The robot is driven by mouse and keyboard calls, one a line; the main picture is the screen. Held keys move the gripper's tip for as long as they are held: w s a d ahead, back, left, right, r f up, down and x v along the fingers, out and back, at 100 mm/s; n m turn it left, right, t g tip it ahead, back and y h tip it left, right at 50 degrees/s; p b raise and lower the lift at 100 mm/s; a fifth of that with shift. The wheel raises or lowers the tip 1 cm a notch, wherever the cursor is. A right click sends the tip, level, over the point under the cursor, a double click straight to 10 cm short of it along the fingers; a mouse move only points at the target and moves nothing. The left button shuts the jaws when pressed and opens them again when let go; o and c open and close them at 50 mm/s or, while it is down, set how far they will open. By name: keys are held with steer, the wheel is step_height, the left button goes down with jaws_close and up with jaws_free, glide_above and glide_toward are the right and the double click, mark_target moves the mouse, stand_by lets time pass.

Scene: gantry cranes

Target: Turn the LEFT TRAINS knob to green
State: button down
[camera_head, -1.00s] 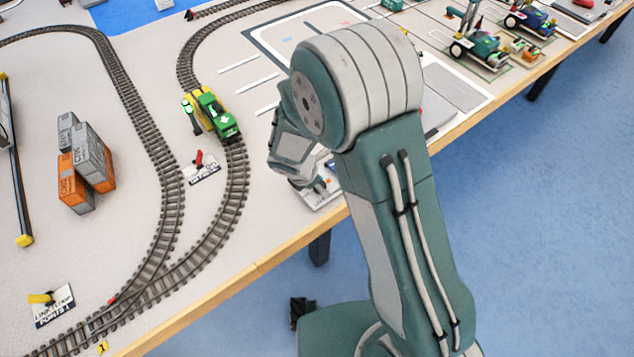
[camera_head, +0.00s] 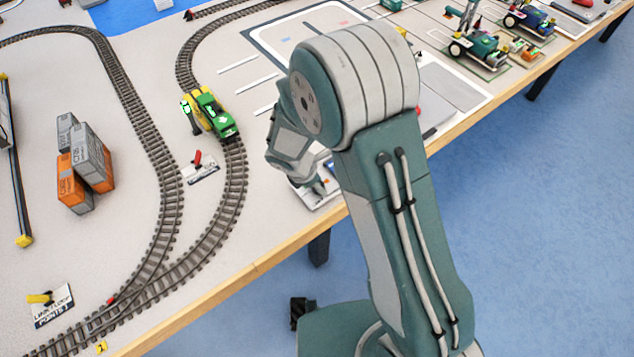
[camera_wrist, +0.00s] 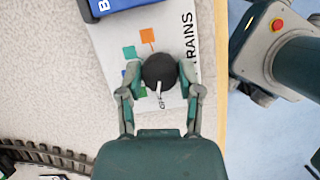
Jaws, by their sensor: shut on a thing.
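The black round knob (camera_wrist: 159,70) sits on a white panel (camera_wrist: 108,38) in the wrist view. The panel shows the word TRAINS and part of the word OFF. The knob's white pointer faces the bottom of the picture, near the OFF lettering. My gripper (camera_wrist: 159,78) is shut on the knob, one finger on each side. In the head view my arm hides the knob and most of the panel.
A blue block (camera_wrist: 115,5) stands at the panel's top edge in the wrist view. The table edge (camera_wrist: 220,80) is close on the right.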

steer(key=m+g, duration=0.1)
steer(key=m, duration=0.2)
steer(key=m+g, duration=0.1)
steer(key=m, duration=0.2)
steer(key=shift+w+a, duration=0.1)
steer(key=shift+w, duration=0.1)
stand_by(0.4)
steer(key=shift+c, duration=1.3)
jaws_free()
steer(key=shift+a, duration=0.1)
steer(key=v, duration=1.2)
steer(key=shift+w, duration=0.2)
steer(key=shift+a+f, duration=0.15)
